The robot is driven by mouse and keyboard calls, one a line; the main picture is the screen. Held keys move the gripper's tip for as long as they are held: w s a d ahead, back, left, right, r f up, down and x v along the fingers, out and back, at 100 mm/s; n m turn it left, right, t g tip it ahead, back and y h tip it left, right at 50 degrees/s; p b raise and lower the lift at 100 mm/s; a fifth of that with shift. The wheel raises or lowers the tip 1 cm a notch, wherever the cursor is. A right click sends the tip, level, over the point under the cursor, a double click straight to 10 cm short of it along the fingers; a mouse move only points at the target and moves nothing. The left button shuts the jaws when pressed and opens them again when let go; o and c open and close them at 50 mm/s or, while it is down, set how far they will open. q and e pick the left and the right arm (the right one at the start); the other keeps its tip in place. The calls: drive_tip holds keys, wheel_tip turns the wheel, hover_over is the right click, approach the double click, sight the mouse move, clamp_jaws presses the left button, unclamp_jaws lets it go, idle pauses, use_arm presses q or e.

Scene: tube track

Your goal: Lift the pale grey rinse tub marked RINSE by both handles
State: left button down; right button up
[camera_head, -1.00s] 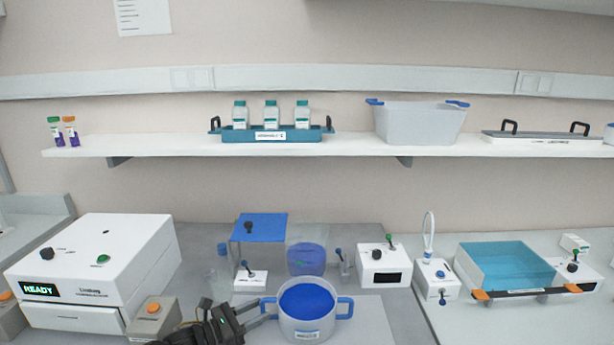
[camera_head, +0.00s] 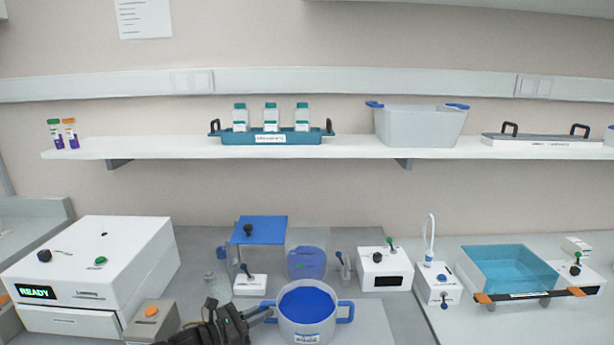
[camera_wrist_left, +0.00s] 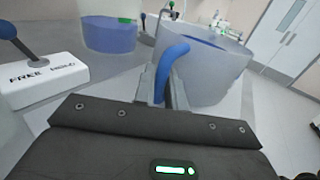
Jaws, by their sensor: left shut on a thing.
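The pale grey tub (camera_head: 307,331) stands upright on the bench, with blue contents, a blue handle on each side and a front label too small to read. It also shows in the left wrist view (camera_wrist_left: 205,75). My left gripper (camera_head: 268,315) is shut on the tub's left handle (camera_wrist_left: 168,72), with one finger on each side of it in the left wrist view. The right handle (camera_head: 346,312) is free, with nothing touching it. My right gripper is not in view.
A white box marked READY (camera_head: 95,270) stands at the left. A white lever box (camera_head: 250,284) and a clear vessel with blue liquid (camera_head: 306,263) are just behind the tub. A teal bath (camera_head: 508,268) is at the right.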

use_arm(q)
drive_tip(key=c, duration=1.8)
unclamp_jaws()
drive_tip(key=shift+r, duration=0.3)
drive_tip(key=o, duration=0.4)
drive_tip(key=shift+f, duration=0.15)
drive_tip(key=shift+o, duration=0.2)
drive_tip(key=shift+s+f, duration=0.1)
drive_tip(key=shift+f, duration=0.3)
drive_tip(key=shift+a, duration=0.2)
drive_tip(key=b+v, duration=0.1)
drive_tip(key=v, duration=0.3)
drive_tip(key=b+v, duration=0.2)
drive_tip(key=v, duration=0.3)
drive_tip(key=shift+s+a+r, duration=0.3)
drive_tip(key=shift+s+a, duration=0.15)
drive_tip(key=shift+a, duration=0.1)
